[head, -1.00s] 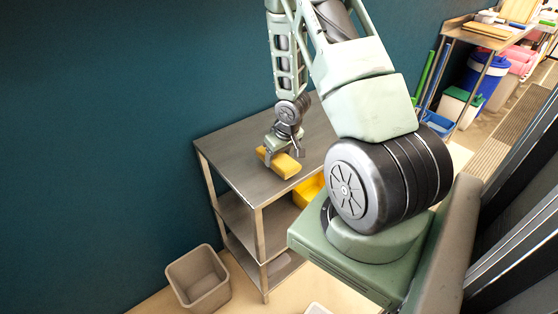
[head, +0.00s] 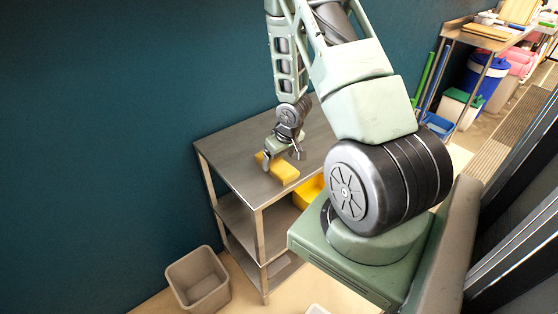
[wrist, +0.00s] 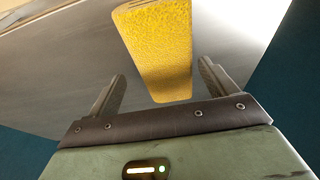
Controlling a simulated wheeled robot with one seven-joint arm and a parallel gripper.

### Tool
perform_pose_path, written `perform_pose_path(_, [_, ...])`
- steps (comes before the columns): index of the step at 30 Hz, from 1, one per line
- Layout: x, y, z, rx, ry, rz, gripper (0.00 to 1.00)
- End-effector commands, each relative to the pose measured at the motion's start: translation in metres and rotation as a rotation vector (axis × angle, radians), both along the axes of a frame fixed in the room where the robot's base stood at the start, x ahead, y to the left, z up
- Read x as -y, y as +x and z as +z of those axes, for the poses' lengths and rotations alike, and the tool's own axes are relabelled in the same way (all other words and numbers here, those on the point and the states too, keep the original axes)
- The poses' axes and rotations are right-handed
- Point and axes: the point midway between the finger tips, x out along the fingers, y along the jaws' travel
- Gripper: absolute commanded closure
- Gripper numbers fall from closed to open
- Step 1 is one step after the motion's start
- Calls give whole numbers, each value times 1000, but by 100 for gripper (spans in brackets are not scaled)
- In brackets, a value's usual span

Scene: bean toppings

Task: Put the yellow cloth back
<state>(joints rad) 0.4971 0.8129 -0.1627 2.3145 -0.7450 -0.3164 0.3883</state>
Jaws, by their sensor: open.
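The yellow cloth (head: 285,174) is a folded, thick-looking block lying on the top of a metal shelf table (head: 240,163). In the wrist view the yellow cloth (wrist: 158,50) lies ahead of and between my fingers, with a textured surface. My gripper (head: 283,163) is open just over the cloth in the head view and hides part of it. In the wrist view my gripper (wrist: 160,85) has its two fingers apart, with nothing held between them.
A yellow container (head: 308,191) sits on a lower shelf, partly hidden by my arm. An empty grey bin (head: 198,280) stands on the floor at the table's left front. A dark teal wall (head: 100,120) is behind. The tabletop around the cloth is bare.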

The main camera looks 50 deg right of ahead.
Motion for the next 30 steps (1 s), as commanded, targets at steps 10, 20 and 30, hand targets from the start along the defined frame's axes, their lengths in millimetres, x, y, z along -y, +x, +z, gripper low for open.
perform_pose_path(10, [-3, -18, 69, 4, -2, -2, 15])
perform_pose_path(20, [-6, -27, 98, 0, -1, 0, 15])
perform_pose_path(30, [-66, 4, 130, -19, -43, 125, 15])
